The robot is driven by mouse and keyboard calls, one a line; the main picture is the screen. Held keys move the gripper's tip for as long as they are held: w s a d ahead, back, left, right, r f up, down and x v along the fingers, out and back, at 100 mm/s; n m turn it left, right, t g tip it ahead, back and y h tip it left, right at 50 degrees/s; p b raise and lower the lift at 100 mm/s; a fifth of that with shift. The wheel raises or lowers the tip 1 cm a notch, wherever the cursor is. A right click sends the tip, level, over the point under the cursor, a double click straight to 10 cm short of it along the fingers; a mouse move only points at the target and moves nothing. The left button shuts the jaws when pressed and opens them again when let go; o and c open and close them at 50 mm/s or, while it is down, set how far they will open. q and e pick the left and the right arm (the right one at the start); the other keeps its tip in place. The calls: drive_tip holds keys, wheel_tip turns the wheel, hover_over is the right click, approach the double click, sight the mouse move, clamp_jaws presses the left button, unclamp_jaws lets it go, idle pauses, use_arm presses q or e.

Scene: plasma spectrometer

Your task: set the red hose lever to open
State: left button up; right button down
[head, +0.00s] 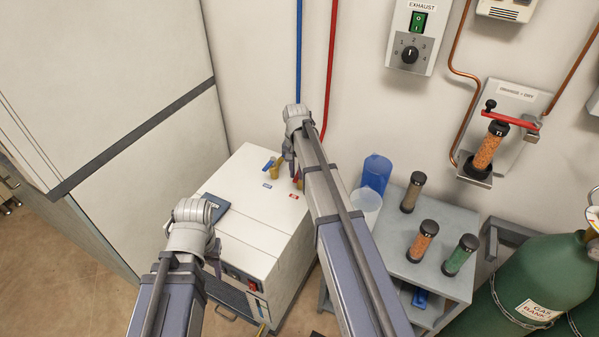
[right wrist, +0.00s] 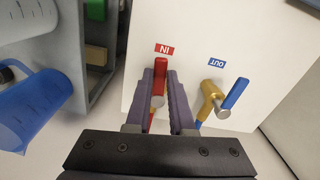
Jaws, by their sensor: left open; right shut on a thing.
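The red lever (right wrist: 160,78) stands between the fingers of my right gripper (right wrist: 160,95) in the right wrist view. Its free end points toward the red "IN" label (right wrist: 164,49). My right gripper is shut on it, and the fingers hide most of its valve body. In the head view, my right gripper (head: 296,165) is at the back of the white machine top (head: 255,210) and largely covers the lever. The red hose (head: 331,65) runs down the wall behind it. My left gripper (head: 216,262) is open and empty, over the machine's front left side.
A brass valve (right wrist: 209,97) with a blue lever (right wrist: 235,93) sits beside the red one, by the "OUT" label (right wrist: 217,63). A green gas cylinder (head: 530,280) is further right.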

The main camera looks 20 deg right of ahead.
drive_tip(key=shift+w+a+m, duration=0.15)
drive_tip(key=shift+a+m, duration=0.1)
drive_tip(key=shift+m, duration=0.55)
drive_tip(key=c, duration=0.8)
unclamp_jaws()
wheel_tip(320, 180, up, 8)
drive_tip(key=p, duration=0.8)
drive_tip(key=shift+a, duration=0.1)
